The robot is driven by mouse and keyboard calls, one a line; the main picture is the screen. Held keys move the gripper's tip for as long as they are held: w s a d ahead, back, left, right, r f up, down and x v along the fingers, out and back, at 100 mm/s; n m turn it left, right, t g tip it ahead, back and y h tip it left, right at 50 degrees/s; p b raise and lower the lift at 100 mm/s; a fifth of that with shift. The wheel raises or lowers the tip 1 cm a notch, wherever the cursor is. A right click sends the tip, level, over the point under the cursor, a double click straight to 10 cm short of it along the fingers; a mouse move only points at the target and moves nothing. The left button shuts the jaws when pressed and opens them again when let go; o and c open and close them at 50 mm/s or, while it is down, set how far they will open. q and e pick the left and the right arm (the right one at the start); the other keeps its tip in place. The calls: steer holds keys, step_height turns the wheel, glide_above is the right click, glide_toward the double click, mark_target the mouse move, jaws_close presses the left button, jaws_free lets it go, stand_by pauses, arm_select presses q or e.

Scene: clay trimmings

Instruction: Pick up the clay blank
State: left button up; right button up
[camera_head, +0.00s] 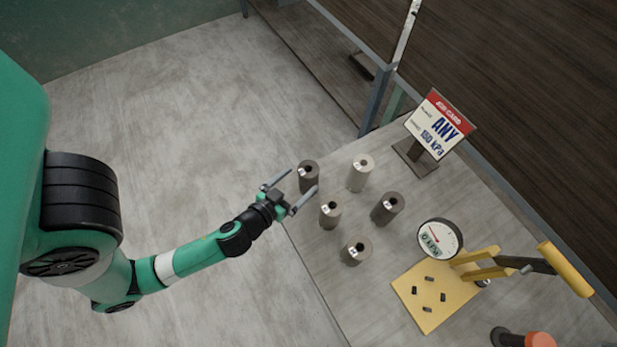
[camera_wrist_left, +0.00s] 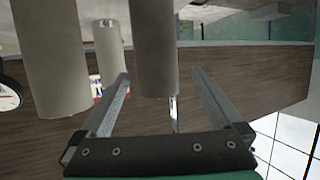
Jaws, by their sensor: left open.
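Several upright clay cylinders with a hole in the top and a small white tag stand on the table. A dark brown clay blank (camera_head: 309,184) is at the far left corner. The others are a pale one (camera_head: 359,176), a light grey-brown one (camera_head: 330,216), a dark one (camera_head: 386,211) and a brownish one (camera_head: 356,253). My left gripper (camera_head: 304,180) is open, its fingertips on either side of the dark brown blank. In the left wrist view, a cylinder (camera_wrist_left: 155,45) shows between the open fingers (camera_wrist_left: 158,73); I cannot tell if they touch it. My right gripper is out of view.
A sign card (camera_head: 438,126) stands at the back. A yellow press (camera_head: 430,300) with a round gauge (camera_head: 440,239) and lever is at the right, near an orange-topped item (camera_head: 539,340). In the left wrist view, another cylinder (camera_wrist_left: 52,60) stands close to the left finger.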

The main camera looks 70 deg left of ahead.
mark_target(314, 169)
arm_select(q)
steer(key=shift+x, duration=1.45)
steer(key=p+x, duration=0.1)
steer(key=x, duration=0.4)
steer(key=shift+w+d+r, duration=0.1)
steer(key=shift+w, duration=0.05)
steer(key=shift+c, duration=0.3)
jaws_close()
